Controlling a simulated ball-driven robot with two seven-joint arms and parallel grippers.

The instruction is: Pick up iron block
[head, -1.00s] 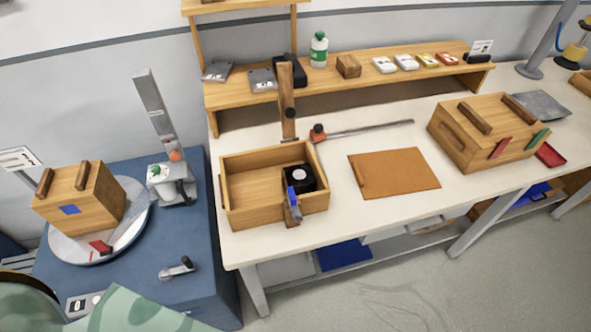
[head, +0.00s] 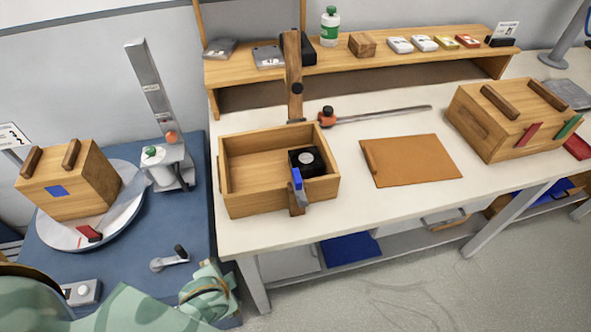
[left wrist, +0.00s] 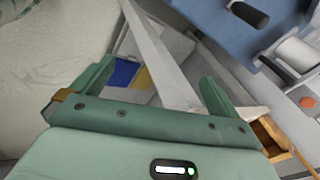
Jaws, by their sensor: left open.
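A black block with a light round spot on top (head: 308,160) sits in the right part of an open wooden box (head: 236,201) on the white bench; I cannot tell by sight whether it is iron. A wooden bar with a blue piece stands against the box's front wall. My left arm, mottled green, comes in at the bottom left of the head view, its end below the box and over the edge of the blue table. In the left wrist view my left gripper (left wrist: 155,82) is open with nothing between its fingers. My right gripper is not in view.
A brown board (head: 415,162) and a closed wooden box (head: 512,120) lie right of the open box. Left is a blue table with a round plate (head: 70,235), a wooden box, a post and a crank handle (head: 170,259). A shelf (head: 385,62) runs behind.

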